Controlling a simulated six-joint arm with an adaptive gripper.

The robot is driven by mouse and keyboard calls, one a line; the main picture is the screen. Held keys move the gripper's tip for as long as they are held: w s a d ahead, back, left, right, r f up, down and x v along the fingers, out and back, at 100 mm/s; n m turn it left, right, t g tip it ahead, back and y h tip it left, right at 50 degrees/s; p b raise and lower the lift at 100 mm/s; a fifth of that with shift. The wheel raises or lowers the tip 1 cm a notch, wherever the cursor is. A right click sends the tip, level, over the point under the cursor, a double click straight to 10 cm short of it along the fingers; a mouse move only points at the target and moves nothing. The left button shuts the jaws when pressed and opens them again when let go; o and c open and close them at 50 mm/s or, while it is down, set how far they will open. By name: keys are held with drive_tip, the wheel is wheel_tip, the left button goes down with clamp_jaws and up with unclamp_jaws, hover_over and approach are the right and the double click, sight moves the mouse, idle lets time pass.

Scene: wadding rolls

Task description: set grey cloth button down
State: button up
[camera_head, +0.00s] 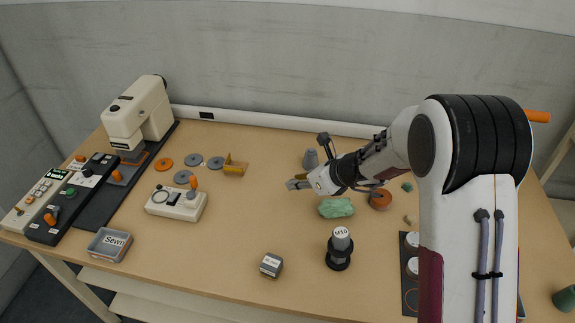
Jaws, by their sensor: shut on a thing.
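My gripper (294,184) reaches left from the arm, low over the middle of the table. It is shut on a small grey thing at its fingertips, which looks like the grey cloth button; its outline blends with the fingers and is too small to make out. Several flat grey discs (193,160) lie apart from the gripper, on the table to its left. An orange disc (164,164) lies beside them.
A small yellow-brown holder (235,168) stands left of my gripper. A grey cone (310,159) is behind it, a green cloth bundle (336,207) in front. A black-based grey spool (340,248) and a small grey box (271,265) stand nearer. Bare tabletop (250,220) lies between.

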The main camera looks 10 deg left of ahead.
drive_tip(key=shift+n+g, duration=0.4)
drive_tip(key=shift+n, duration=0.2)
drive_tip(key=a, duration=0.1)
drive_tip(key=w+a+f, duration=0.2)
drive_tip(key=a, duration=0.1)
drive_tip(key=shift+f, duration=0.2)
drive_tip(key=w+a, duration=0.1)
drive_tip(key=w+a+f, duration=0.1)
drive_tip(key=w, duration=0.1)
drive_tip(key=shift+w+a, duration=0.1)
drive_tip(key=shift+w, duration=0.15)
drive_tip(key=shift+m+t, duration=0.5)
drive_tip(key=shift+m, duration=0.2)
drive_tip(key=w, duration=0.2)
drive_tip(key=w+a, duration=0.1)
drive_tip(key=w, duration=0.1)
drive_tip(key=shift+a+r, duration=0.15)
drive_tip(key=shift+a, duration=0.05)
drive_tip(key=w+r+m+t+h, duration=0.2)
drive_tip(key=w+r+m, duration=0.2)
drive_tip(key=w, duration=0.3)
drive_tip(key=shift+w+d+r+m+t+h, duration=0.25)
drive_tip(key=shift+w+r+m+t+h, duration=0.1)
drive_tip(key=shift+r+h, duration=0.1)
drive_tip(key=shift+f, duration=2.9)
